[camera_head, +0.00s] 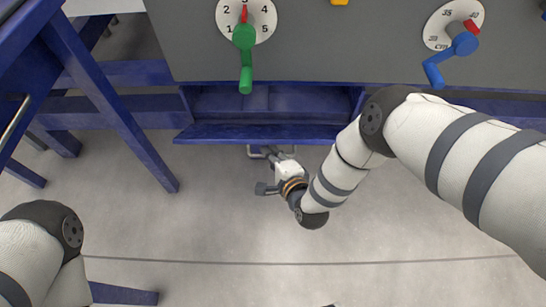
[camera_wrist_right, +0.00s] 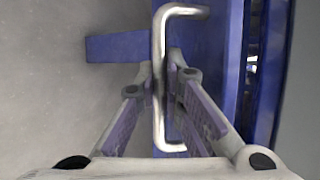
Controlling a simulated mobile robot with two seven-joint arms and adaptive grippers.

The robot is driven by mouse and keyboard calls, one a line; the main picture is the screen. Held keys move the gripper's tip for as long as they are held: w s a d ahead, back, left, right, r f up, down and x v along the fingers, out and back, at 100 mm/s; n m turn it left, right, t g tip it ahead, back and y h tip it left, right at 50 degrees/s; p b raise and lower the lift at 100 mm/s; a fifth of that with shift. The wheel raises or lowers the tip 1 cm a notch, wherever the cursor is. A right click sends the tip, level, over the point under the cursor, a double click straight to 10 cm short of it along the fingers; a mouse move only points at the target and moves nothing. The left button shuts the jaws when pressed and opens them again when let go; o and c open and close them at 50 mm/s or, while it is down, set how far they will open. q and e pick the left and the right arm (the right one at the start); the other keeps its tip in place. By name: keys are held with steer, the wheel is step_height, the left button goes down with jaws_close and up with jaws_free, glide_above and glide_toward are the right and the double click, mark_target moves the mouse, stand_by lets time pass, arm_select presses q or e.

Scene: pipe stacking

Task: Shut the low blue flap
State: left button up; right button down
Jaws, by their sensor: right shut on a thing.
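The low blue flap (camera_head: 258,133) is in the middle of the head view, below the grey panel. It stands open, with a blue recess showing behind its edge. Its bent metal bar handle (camera_wrist_right: 158,40) runs up the middle of the right wrist view, beside the flap's blue face (camera_wrist_right: 205,30). My right gripper (camera_head: 265,157) is at the flap's front side, and in the wrist view its fingers (camera_wrist_right: 162,80) close around the handle, one on each side. The head view partly hides this grip. My left gripper is out of view; only part of that arm shows at lower left.
The grey panel (camera_head: 330,50) above the flap carries a green crank (camera_head: 244,60) and a blue crank (camera_head: 452,55) on numbered dials. A blue frame (camera_head: 110,95) stands at the left. The pale floor (camera_head: 190,220) in front of the flap is mostly clear.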

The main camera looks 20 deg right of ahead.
mark_target(271, 135)
steer(key=w+r+g+p, duration=0.1)
steer(key=r+g, duration=0.1)
steer(key=w+r+m+g, duration=0.1)
steer(key=r+g, duration=0.1)
steer(key=w+d+r+g+y+p, duration=0.1)
steer(key=w+r+g, duration=0.1)
steer(key=shift+d+r+m+p, duration=0.1)
steer(key=shift+r+m+p, duration=0.15)
steer(key=shift+m+p, duration=0.05)
steer(key=shift+w+d+r+b, duration=0.2)
steer(key=shift+w+r, duration=0.2)
steer(key=shift+w, duration=0.3)
steer(key=shift+w+d+r+b, duration=0.1)
steer(key=shift+w+d+r, duration=0.2)
steer(key=shift+w, duration=0.4)
steer(key=shift+w+d+r+b, duration=0.1)
steer(key=shift+w+r, duration=0.35)
steer(key=shift+w, duration=0.35)
steer(key=c, duration=1.7)
jaws_free()
steer(key=v, duration=1.2)
